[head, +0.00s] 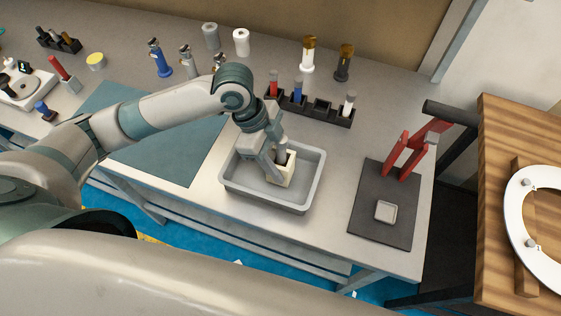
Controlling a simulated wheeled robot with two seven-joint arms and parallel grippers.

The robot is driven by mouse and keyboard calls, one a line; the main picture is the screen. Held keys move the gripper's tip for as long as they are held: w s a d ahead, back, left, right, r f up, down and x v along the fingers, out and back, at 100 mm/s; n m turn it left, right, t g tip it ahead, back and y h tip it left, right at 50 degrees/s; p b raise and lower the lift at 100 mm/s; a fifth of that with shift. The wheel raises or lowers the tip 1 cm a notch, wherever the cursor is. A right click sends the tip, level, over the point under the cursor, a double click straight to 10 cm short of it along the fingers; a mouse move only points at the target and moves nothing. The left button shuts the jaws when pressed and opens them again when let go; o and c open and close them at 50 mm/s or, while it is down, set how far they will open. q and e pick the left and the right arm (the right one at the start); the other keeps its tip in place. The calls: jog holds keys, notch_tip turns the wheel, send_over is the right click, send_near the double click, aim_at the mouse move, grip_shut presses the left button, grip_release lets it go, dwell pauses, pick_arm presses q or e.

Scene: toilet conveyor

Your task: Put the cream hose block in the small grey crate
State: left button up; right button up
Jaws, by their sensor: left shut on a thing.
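The small grey crate (308,187) stands on the bench near its front edge, right of the teal mat. The cream hose block (289,170) is inside the crate's outline, toward its middle. My left gripper (279,164) points down into the crate and is shut on the cream hose block. I cannot tell whether the block touches the crate's floor. The gripper fingers hide part of the block. My right gripper is not in view.
A black holder (323,116) with several coloured pieces stands just behind the crate. A dark mat (372,220) with a red clamp (407,155) lies to the right. The teal mat (190,150) is clear. A toilet seat (517,205) rests on a wooden table at far right.

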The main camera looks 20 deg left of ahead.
pick_arm(q)
jog(key=shift+f, duration=0.8)
jog(key=shift+f, duration=0.15)
jog(key=o, duration=1.2)
